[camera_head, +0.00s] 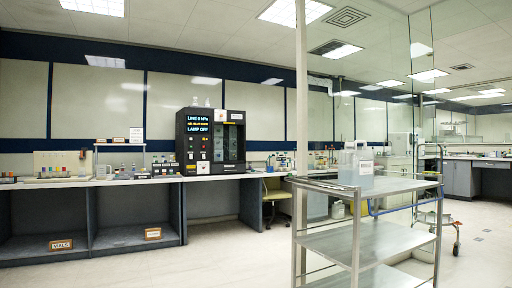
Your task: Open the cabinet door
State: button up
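A grey base cabinet (458,178) stands under the bench at the far right, and its front looks closed. Several pale flat panels (111,104) run along the upper back wall; I cannot tell whether they are cabinet doors. Under the long left bench are open, doorless bays (45,222). I cannot tell which of these the task's cabinet is. My gripper is not in view.
A metal shelf cart (365,188) with a clear container (356,166) on top stands close at the right. A black instrument (211,142) sits on the long bench (110,180). A chair (276,192) stands behind the cart. The floor (200,255) at front left is clear.

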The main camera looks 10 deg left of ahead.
aim_at(213, 123)
jog(key=i+j+u, duration=0.25)
jog(key=i, duration=0.15)
jog(key=i+j+u, duration=0.15)
jog(key=i+u, duration=0.55)
jog(key=i, duration=4.05)
